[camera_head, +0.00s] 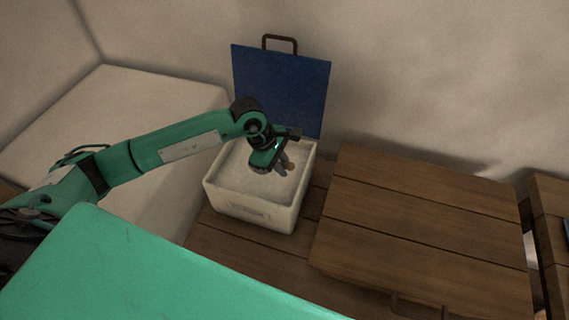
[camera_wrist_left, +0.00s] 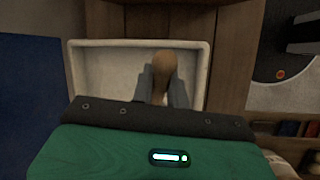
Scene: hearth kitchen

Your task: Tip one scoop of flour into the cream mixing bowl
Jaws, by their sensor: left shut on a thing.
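The flour bin (camera_head: 252,215) is a white box with its blue lid (camera_head: 282,90) standing open at the back. Pale flour (camera_head: 236,180) lies inside it. My left gripper (camera_head: 284,163) is over the bin opening, pointing down. It is shut on a brown wooden handle, likely the scoop's (camera_wrist_left: 164,66), seen between the fingers in the left wrist view. The scoop's lower part is hidden, so I cannot tell whether it touches the flour or holds any. I do not see the cream mixing bowl. My right gripper is not in view.
A wooden counter or cabinet top (camera_head: 420,215) stands right of the bin and is bare. A pale block (camera_head: 120,115) is at the left, against the wall. The left wrist view shows a dark rounded surface (camera_wrist_left: 268,65) with an orange dot at the upper right.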

